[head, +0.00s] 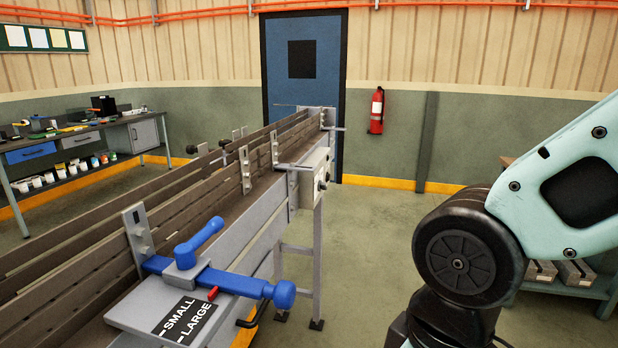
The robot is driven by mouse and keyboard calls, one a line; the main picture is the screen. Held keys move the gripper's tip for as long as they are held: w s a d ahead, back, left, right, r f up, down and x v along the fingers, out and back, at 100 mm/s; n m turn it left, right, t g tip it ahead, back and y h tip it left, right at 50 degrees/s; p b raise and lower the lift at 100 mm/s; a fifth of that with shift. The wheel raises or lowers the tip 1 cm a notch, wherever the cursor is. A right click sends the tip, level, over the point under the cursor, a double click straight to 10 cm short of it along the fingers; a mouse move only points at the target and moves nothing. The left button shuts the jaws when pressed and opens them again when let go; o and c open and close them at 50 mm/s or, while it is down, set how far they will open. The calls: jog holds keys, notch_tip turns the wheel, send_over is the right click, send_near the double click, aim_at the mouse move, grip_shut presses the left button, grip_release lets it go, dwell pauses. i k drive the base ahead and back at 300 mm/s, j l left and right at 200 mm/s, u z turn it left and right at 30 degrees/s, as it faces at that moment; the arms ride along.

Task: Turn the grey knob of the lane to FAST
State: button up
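The lane (262,190) is a long conveyor with brown side rails running away toward the blue door. A light grey box (314,165) is fixed to its right side, toward the far end. A small round knob-like part (322,185) sits on the box's face. It is too small to tell whether it is the grey knob or which way it points, and no FAST label can be read. My arm shows at the right, well apart from the box. My gripper is out of the picture.
A blue handle and lever (210,270) stand on a near plate marked SMALL and LARGE (185,320), jutting from the lane's right side. Lane legs (318,255) stand on the floor. Open floor (375,240) lies right of the lane. A low bench (570,285) stands behind my arm.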

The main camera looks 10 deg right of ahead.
aim_at(322, 184)
jog(key=i+l+z, duration=0.2)
jog(key=i, duration=0.3)
jog(key=i+l+z, duration=0.2)
jog(key=i, duration=0.3)
jog(key=i+l+z, duration=0.2)
jog(key=i, duration=0.35)
jog(key=j, duration=0.1)
